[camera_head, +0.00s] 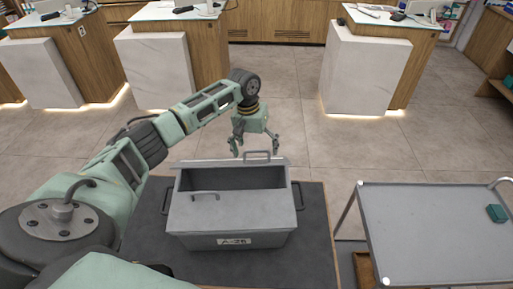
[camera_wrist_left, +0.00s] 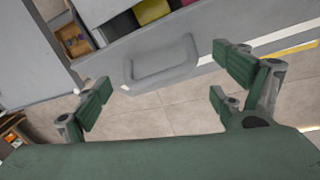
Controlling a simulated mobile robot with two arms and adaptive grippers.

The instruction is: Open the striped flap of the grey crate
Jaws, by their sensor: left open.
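The grey crate (camera_head: 232,240), labelled A-26, stands on a dark mat. A grey flap (camera_head: 235,212) with a handle (camera_head: 204,196) covers its near half. The far half is uncovered and shows a dark interior. Another handle (camera_head: 257,156) stands at the far edge; in the left wrist view this looks like the handle (camera_wrist_left: 163,65) on a grey panel (camera_wrist_left: 150,42). A yellow and white stripe (camera_wrist_left: 290,46) runs along an edge at right there. My left gripper (camera_head: 255,146) is open at the far edge, its fingers spread either side of the handle, apparently not holding it.
Coloured items (camera_wrist_left: 150,10) show inside the crate in the left wrist view. A grey cart (camera_head: 430,230) with a small green box (camera_head: 496,213) stands at right. Counters line the back. The tiled floor (camera_head: 290,110) behind the crate is clear.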

